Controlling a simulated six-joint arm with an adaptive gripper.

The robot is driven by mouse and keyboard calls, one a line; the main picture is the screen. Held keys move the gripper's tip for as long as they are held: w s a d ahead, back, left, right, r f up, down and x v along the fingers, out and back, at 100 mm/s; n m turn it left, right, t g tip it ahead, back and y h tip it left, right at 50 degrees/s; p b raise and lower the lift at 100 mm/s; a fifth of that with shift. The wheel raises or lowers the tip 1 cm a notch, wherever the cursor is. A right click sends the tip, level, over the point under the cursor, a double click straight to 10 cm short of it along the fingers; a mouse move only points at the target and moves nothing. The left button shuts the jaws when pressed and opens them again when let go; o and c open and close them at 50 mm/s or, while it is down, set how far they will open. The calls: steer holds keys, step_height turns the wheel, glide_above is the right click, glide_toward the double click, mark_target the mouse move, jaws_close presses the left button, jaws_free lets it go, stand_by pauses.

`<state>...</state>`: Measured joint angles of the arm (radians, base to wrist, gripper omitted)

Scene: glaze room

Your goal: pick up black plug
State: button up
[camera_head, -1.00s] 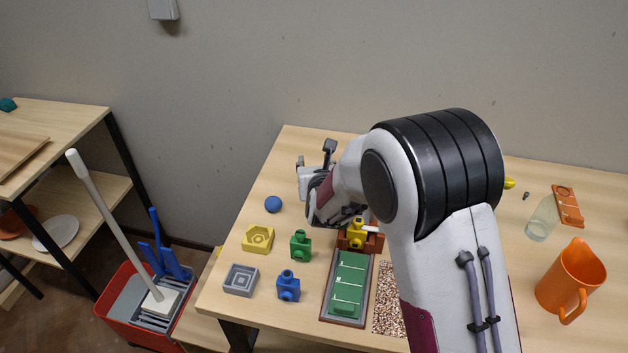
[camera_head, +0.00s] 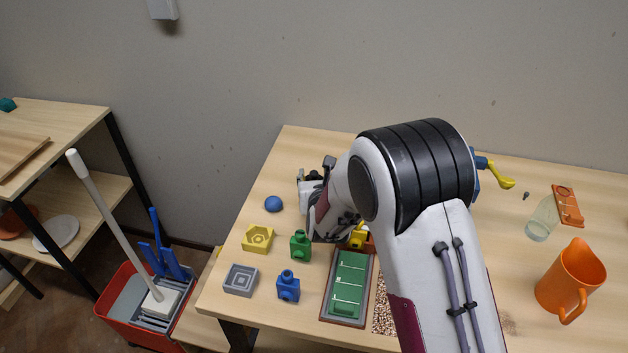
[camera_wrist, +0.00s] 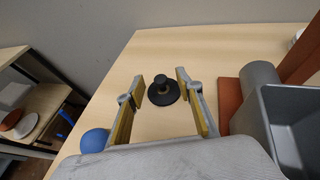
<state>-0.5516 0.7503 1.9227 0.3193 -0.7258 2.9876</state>
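The black plug (camera_wrist: 163,93), a round dark disc with a knob on top, stands on the wooden table in the wrist view. My gripper (camera_wrist: 160,76) is open, with its two yellow-lined fingers left and right of the plug. The plug shows between them, and nothing is held. I cannot tell how far the fingertips are above the table. In the head view my gripper (camera_head: 311,180) is at the table's left back part, and I cannot make out the plug there.
A blue ball (camera_head: 273,204) lies left of my gripper; it also shows in the wrist view (camera_wrist: 94,140). A grey container (camera_wrist: 290,118) stands close on the right. Yellow (camera_head: 257,239), green (camera_head: 300,244) and blue (camera_head: 288,287) pieces stand in front. The table behind the plug is clear.

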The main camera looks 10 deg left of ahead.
mark_target(314, 174)
steer(key=shift+x, duration=1.55)
steer(key=shift+f, duration=0.15)
jaws_close()
